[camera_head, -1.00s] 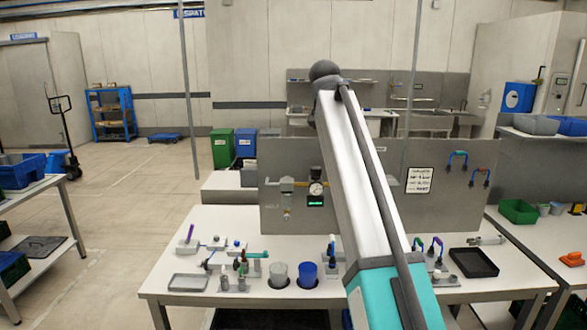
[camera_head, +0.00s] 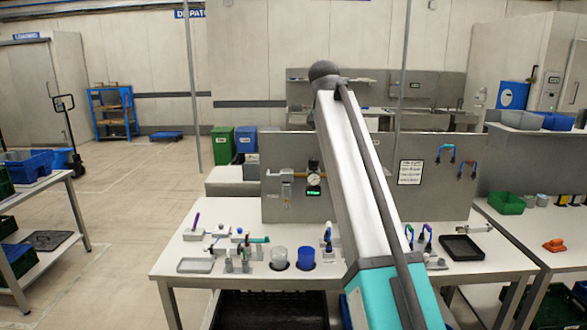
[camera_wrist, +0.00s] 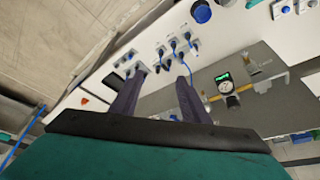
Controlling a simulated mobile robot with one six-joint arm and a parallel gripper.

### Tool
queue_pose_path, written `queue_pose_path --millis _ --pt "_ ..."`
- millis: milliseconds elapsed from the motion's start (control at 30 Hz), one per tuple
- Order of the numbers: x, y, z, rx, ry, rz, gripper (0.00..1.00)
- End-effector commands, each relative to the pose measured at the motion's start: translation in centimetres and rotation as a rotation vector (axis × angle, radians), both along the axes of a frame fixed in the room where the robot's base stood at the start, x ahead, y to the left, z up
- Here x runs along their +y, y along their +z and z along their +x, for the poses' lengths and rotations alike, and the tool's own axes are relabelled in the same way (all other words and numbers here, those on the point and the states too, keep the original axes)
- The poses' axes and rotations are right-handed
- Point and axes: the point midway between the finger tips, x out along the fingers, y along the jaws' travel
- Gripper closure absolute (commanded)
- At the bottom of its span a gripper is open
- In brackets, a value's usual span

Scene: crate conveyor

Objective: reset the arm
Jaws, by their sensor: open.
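My arm (camera_head: 350,165) reaches up and away from me in the head view, with its elbow joint (camera_head: 324,70) at the top. My gripper is hidden from the head camera. In the wrist view my gripper (camera_wrist: 160,78) is open, with two dark fingers apart and nothing between them. The fingers appear over the white workbench (camera_wrist: 88,98), with small blue fittings (camera_wrist: 172,43) beyond the tips. I cannot tell the exact gap to them.
The workbench (camera_head: 236,278) carries small fittings, a clear cup (camera_head: 279,257), a blue cup (camera_head: 306,258) and a black tray (camera_head: 461,248). A grey panel (camera_head: 285,150) with a gauge (camera_head: 314,179) stands at its back. A shelf table (camera_head: 45,190) is left; floor between is clear.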

Motion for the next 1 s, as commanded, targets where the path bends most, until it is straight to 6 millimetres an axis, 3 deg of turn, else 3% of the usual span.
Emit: queue_pose_path --millis 267,633,767,1000 --pt "-0.4 -1.6 0.5 0.020 -0.007 -0.003 0.58" --pt "-1.0 -6.7 1.7 0.084 -0.016 -0.011 0.58" --pt "-1.3 -9.7 2.1 0.121 -0.021 -0.015 0.58" --pt "-2.2 -18.2 2.0 0.223 -0.031 -0.025 0.58"
